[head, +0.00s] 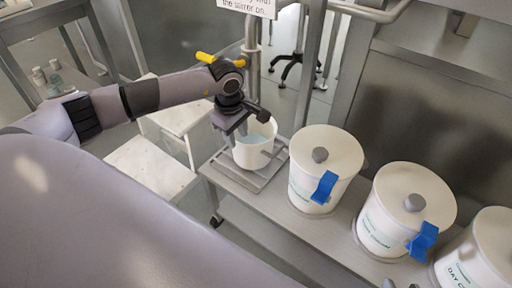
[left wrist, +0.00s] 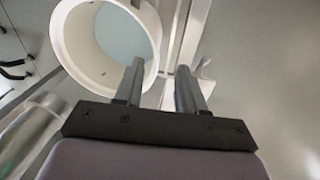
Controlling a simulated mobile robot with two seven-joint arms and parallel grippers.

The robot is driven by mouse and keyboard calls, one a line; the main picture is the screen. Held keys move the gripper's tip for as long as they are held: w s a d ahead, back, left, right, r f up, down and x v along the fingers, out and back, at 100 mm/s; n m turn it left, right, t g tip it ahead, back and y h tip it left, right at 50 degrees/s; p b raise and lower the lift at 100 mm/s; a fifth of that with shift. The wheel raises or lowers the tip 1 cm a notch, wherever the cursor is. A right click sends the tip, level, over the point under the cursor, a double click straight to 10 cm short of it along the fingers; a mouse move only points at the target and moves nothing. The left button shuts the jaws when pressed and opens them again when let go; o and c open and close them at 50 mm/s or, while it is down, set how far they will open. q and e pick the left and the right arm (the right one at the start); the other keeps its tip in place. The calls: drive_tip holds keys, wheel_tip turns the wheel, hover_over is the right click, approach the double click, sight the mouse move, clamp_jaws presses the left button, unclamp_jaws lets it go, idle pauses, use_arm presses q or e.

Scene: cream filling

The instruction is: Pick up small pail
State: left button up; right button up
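The small pail (head: 254,152) is white, open-topped and pale blue inside. It stands upright on a flat metal plate at the left end of the metal bench. My left gripper (head: 238,132) is at the left side of its rim in the head view. In the left wrist view the pail (left wrist: 72,58) fills the upper left. There the left gripper (left wrist: 159,72) is open. One finger overlaps the pail's opening and the other shows outside, with the rim between them in the picture. I cannot tell whether either finger touches the pail.
Several larger white lidded pails stand in a row to the right, the nearest lidded pail (head: 322,172) close beside the small one. A vertical metal post (head: 252,65) rises behind. White step surfaces (head: 150,168) lie left.

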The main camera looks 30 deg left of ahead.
sight(237, 149)
use_arm(q)
drive_tip(key=shift+y, duration=0.3)
drive_tip(key=f, duration=0.2)
drive_tip(key=w+a+f+b, duration=0.1)
drive_tip(key=f+b, duration=0.1)
drive_tip(key=f, duration=0.1)
drive_tip(key=shift+w+a+f, duration=0.2)
drive_tip(key=shift+f, duration=0.15)
drive_tip(key=shift+w+f+b, duration=0.15)
drive_tip(key=shift+f+b, duration=0.15)
drive_tip(key=shift+f, duration=0.2)
clamp_jaws()
use_arm(e)
drive_tip(key=shift+w+a+f+m+y, duration=0.1)
drive_tip(key=shift+w+a+f+y, duration=0.1)
drive_tip(key=shift+a, duration=0.2)
drive_tip(key=shift+w+a+f+m+y, duration=0.1)
drive_tip(key=shift+a+y, duration=0.1)
drive_tip(key=shift+a, duration=0.15)
drive_tip(key=shift+w+a+f+m+y, duration=0.1)
drive_tip(key=shift+w+a+y, duration=0.1)
drive_tip(key=shift+a, duration=0.2)
use_arm(q)
drive_tip(key=shift+r, duration=0.1)
